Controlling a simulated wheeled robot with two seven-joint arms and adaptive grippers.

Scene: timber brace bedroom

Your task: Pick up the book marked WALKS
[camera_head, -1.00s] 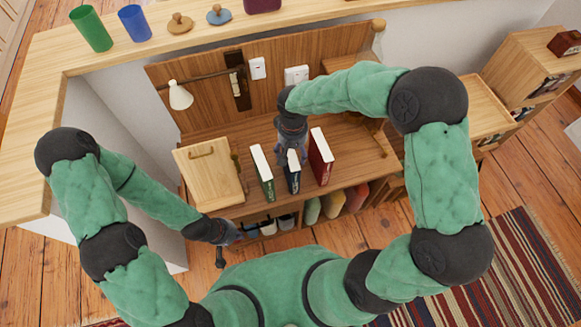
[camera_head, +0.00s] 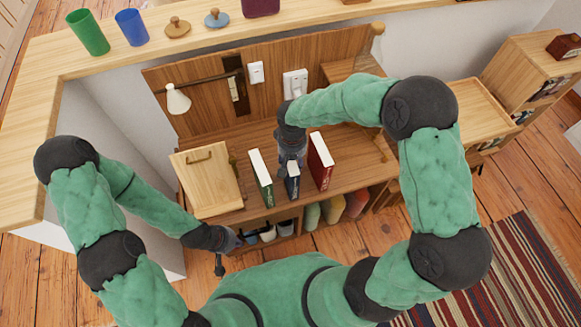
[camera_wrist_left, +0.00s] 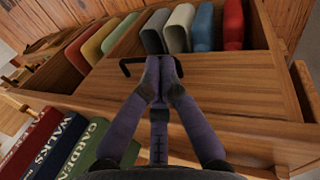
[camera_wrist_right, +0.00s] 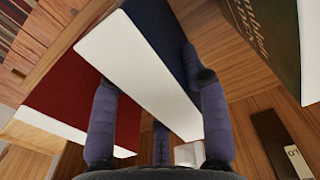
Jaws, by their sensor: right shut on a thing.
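The blue book marked WALKS (camera_wrist_left: 52,152) stands upright on the desk between a red book (camera_head: 320,161) and a green book marked GARDEN (camera_wrist_left: 84,155). Its title shows in the left wrist view. My right gripper (camera_head: 291,164) is around the WALKS book (camera_head: 292,187) from above. In the right wrist view its fingers (camera_wrist_right: 155,100) lie on either side of the book, shut on it; white page edges face the camera. Whether the book is clear of the desk cannot be told. My left gripper (camera_head: 238,241) is low in front of the desk, its fingertips (camera_wrist_left: 160,72) together and empty.
A wooden panel with a handle (camera_head: 208,190) stands left of the books. A lamp (camera_head: 178,101) hangs on the back board. Several coloured items (camera_wrist_left: 180,28) stand in a compartment below the desktop. Cups and lids stand on the upper ledge. Bare desktop lies behind the books.

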